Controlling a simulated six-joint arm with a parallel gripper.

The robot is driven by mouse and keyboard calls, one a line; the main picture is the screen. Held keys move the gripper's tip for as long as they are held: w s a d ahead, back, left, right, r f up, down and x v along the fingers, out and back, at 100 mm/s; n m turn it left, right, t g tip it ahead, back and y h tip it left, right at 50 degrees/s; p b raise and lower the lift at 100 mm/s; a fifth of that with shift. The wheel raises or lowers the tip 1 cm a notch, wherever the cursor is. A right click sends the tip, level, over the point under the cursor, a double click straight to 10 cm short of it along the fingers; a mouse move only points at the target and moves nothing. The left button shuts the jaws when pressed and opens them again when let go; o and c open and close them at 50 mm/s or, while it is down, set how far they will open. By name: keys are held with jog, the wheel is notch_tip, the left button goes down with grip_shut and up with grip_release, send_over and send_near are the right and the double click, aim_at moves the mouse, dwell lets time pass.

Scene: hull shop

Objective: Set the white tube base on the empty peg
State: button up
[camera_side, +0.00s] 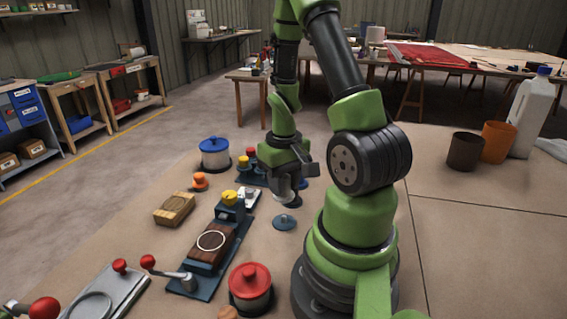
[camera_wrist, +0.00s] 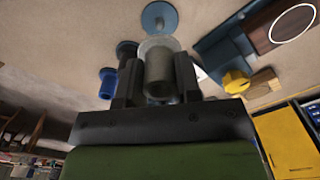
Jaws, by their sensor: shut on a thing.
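A blue-grey round base with a short peg (camera_side: 284,222) stands bare on the bench, nearer the side camera than the tube. It also shows in the wrist view (camera_wrist: 158,18), apart from the tube. A dark round base with a stub (camera_wrist: 126,49) stands beside the tube.
A blue part (camera_wrist: 108,82) stands near the dark base. A blue fixture (camera_side: 208,260) with a wooden block, a yellow knob (camera_side: 230,198), a blue pot (camera_side: 214,153) and a red-lidded pot (camera_side: 250,286) surround the work. Bench right of my arm is mostly clear.

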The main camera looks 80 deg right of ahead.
aim_at(284, 216)
jog(key=shift+f, duration=3.1)
jog(key=shift+f, duration=0.55)
jog(key=o, duration=0.6)
jog(key=shift+o, duration=0.2)
jog(key=shift+r, duration=0.1)
notch_tip(284, 216, up, 11)
